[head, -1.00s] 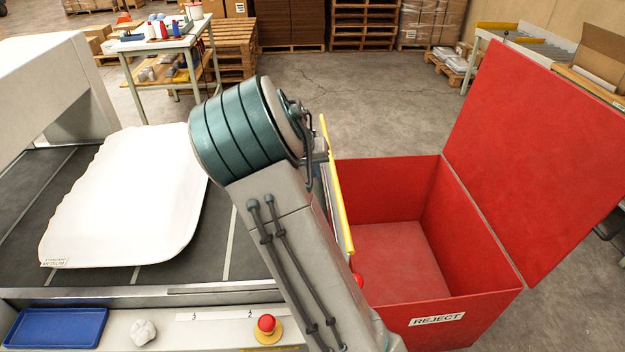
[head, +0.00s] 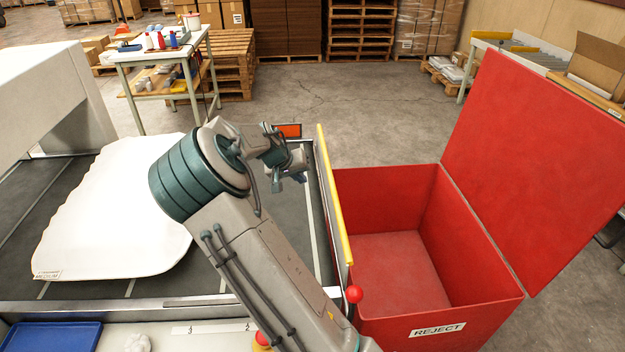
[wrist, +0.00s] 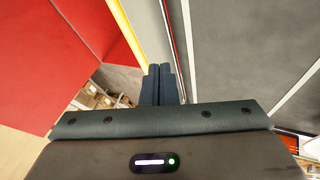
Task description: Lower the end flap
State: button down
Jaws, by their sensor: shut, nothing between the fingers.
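The end flap (head: 336,195) is a narrow panel with a yellow top edge. It stands up along the belt's right end, between the belt and the red bin; its yellow edge also shows in the wrist view (wrist: 132,32). A red ball knob (head: 354,293) is at the flap's near end. My gripper (head: 279,183) is over the belt, left of the flap and apart from it in the head view. Its dark fingers are together and empty in the wrist view (wrist: 161,72).
A white pillow (head: 120,215) lies on the dark belt (head: 90,285), left of my arm. The red reject bin (head: 395,195) stands right of the flap, open, with its lid raised. A blue tray (head: 50,337) is at the front left.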

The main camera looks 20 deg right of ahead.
jog(key=p, duration=0.2)
send_near(330, 194)
notch_tip(330, 194, down, 3)
jog(key=w, duration=0.1)
jog(key=shift+s+d+f, duration=0.15)
jog(key=shift+d, duration=0.45)
jog(key=shift+s+d+f, duration=0.15)
jog(key=shift+s+d, duration=0.05)
jog(key=shift+d, duration=0.35)
